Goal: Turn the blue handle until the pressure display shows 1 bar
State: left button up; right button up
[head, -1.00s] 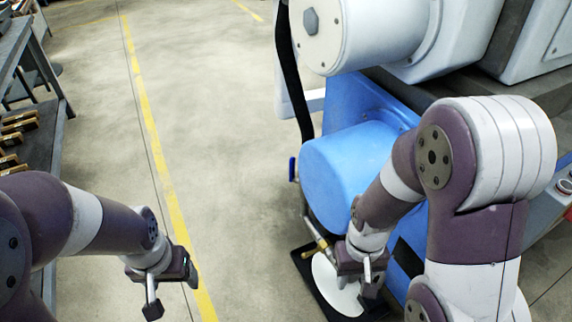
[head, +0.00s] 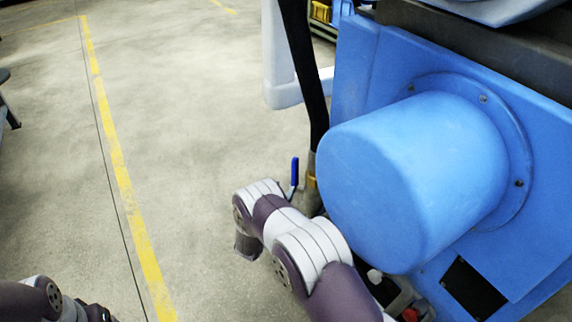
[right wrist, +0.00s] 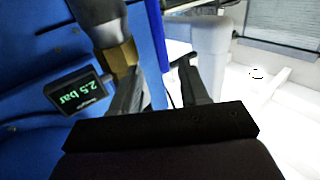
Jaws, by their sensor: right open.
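The blue handle (head: 294,172) stands upright on the valve beside the black hose in the head view. In the right wrist view, the pressure display (right wrist: 77,93) is upside down and reads 2.5 bar. My right gripper (right wrist: 160,70) is open, its two fingers apart. A brass fitting (right wrist: 121,55) is close by its left finger. A narrow blue strip (right wrist: 155,40) shows between the fingers; it may be the handle, and I cannot tell whether they touch. In the head view my right arm reaches in below the handle, fingers not clearly visible. My left gripper (head: 96,312) is partly cut off at the bottom edge.
The blue machine housing (head: 400,170) fills the right side. The black hose (head: 304,75) runs down to the valve. A white post (head: 272,60) stands behind it.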

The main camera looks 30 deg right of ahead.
aim_at(293, 175)
jog(key=b+x, duration=0.1)
jog(key=x, duration=0.2)
jog(key=b+x, duration=0.2)
jog(key=x, duration=0.2)
jog(key=b+x, duration=0.1)
jog(key=x, duration=0.3)
jog(key=shift+w+d+f+b, duration=0.1)
jog(key=shift+f+b, duration=0.2)
jog(key=shift+f, duration=0.05)
jog(key=shift+w+d+r, duration=0.2)
jog(key=shift+w+d, duration=0.1)
jog(key=shift+d, duration=0.05)
grip_shut()
